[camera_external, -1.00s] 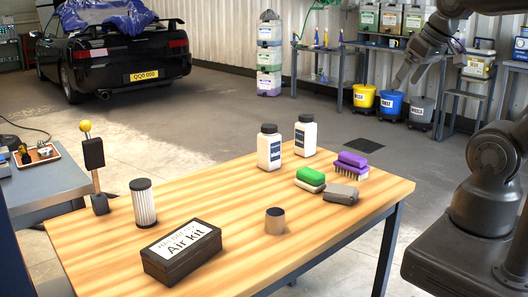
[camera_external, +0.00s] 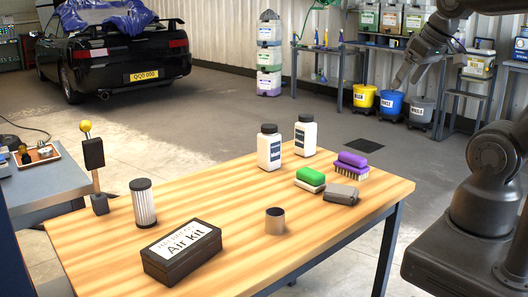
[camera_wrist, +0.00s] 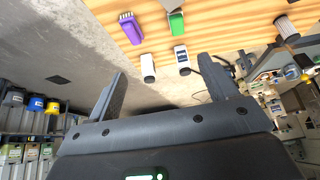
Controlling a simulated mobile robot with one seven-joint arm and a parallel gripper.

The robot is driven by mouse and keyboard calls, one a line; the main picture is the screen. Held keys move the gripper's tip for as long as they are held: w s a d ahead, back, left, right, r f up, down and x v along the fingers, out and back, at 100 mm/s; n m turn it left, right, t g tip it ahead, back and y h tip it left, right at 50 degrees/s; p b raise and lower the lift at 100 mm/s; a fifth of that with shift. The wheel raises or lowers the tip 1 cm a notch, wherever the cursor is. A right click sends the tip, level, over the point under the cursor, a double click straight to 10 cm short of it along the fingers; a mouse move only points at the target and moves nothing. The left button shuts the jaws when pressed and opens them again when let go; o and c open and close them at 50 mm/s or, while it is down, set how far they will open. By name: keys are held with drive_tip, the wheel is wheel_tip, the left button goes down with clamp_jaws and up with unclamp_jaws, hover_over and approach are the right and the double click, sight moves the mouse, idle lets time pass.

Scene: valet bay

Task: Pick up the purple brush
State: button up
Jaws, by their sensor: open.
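The purple brush (camera_external: 351,164) lies bristles down near the right back edge of the wooden table (camera_external: 340,223). Its bristles and purple back also show at the top of the wrist view (camera_wrist: 130,28). A green and white brush (camera_external: 310,180) and a grey block (camera_external: 341,194) lie close in front of it. My gripper (camera_external: 409,76) is at the upper right in the external view, raised and well apart from the purple brush. In the wrist view its two fingers (camera_wrist: 168,90) are spread wide with nothing between them.
Two white bottles (camera_external: 269,148) (camera_external: 305,136) stand left of the purple brush. Buckets (camera_external: 391,104) stand behind on the floor.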

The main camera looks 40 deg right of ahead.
drive_tip(key=shift+o, duration=0.2)
drive_tip(key=g, duration=0.4)
hover_over(351, 165)
drive_tip(key=s+a, duration=0.2)
wheel_tip(351, 165, down, 14)
drive_tip(key=shift+g, duration=0.8)
drive_tip(key=w+d+f, duration=0.1)
drive_tip(key=f, duration=0.2)
drive_tip(key=w+d+f, duration=0.1)
drive_tip(key=f, duration=0.2)
drive_tip(key=w+d+f, duration=0.1)
drive_tip(key=d+f, duration=0.1)
drive_tip(key=f, duration=0.1)
drive_tip(key=shift+w+d+f, duration=0.1)
drive_tip(key=shift+w, duration=0.3)
drive_tip(key=shift+w+d+f, duration=0.1)
drive_tip(key=shift+d+f, duration=0.05)
drive_tip(key=shift+f, duration=0.6)
wheel_tip(351, 165, down, 5)
drive_tip(key=shift+r, duration=0.2)
drive_tip(key=shift+s+a+f, duration=0.15)
drive_tip(key=shift+s+f, duration=0.05)
drive_tip(key=shift+f, duration=1.2)
drive_tip(key=shift+s+a+f, duration=0.1)
drive_tip(key=shift+s+f, duration=0.1)
drive_tip(key=shift+f, duration=1.2)
drive_tip(key=shift+c, duration=0.4)
